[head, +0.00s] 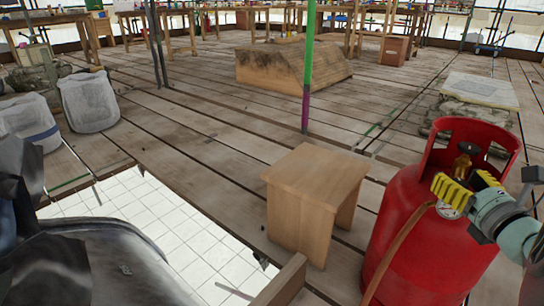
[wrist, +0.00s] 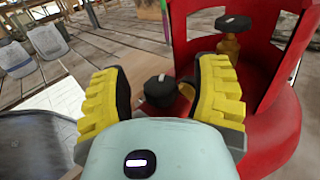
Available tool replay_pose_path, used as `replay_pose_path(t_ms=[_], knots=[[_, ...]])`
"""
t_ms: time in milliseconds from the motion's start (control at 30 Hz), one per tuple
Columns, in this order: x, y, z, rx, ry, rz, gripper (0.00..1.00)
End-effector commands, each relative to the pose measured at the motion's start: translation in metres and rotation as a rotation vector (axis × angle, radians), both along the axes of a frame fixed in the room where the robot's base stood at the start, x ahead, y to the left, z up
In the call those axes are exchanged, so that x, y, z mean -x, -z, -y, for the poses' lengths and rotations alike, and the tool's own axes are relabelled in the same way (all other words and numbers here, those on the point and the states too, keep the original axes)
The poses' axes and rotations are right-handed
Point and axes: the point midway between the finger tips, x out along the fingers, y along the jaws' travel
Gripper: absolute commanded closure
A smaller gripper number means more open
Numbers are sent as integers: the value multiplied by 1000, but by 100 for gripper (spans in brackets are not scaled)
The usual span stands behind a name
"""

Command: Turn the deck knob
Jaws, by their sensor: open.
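A black knob (wrist: 160,90) shows in the wrist view, between the two yellow fingers of my gripper (wrist: 165,76). The fingers stand apart, open, with a gap on each side of the knob; I cannot tell how far it is beyond the tips. A second dark knob (wrist: 233,22) tops a brass valve (wrist: 229,45) on the red gas cylinder (wrist: 265,125), right of the fingers. I cannot tell which is the deck knob. In the head view my gripper (head: 460,187) is over the red cylinder (head: 415,245), near its brass valve (head: 462,163) and round gauge (head: 448,211).
A wooden stool (head: 312,190) stands left of the cylinder. The cylinder's red collar (head: 445,137) rises around the valve. A brown hose (head: 398,250) runs down its front. Grey sacks (head: 90,100) stand at left. Plank floor (head: 200,130) is open behind the stool.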

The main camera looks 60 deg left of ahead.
Motion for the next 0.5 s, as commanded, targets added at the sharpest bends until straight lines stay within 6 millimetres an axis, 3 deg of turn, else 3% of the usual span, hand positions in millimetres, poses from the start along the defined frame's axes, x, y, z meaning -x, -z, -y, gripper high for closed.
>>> replay_pose_path(t_ms=[100,500], knots=[[1,0,-1,0,-4,0,35],[1,0,-1,0,-3,1,76]])
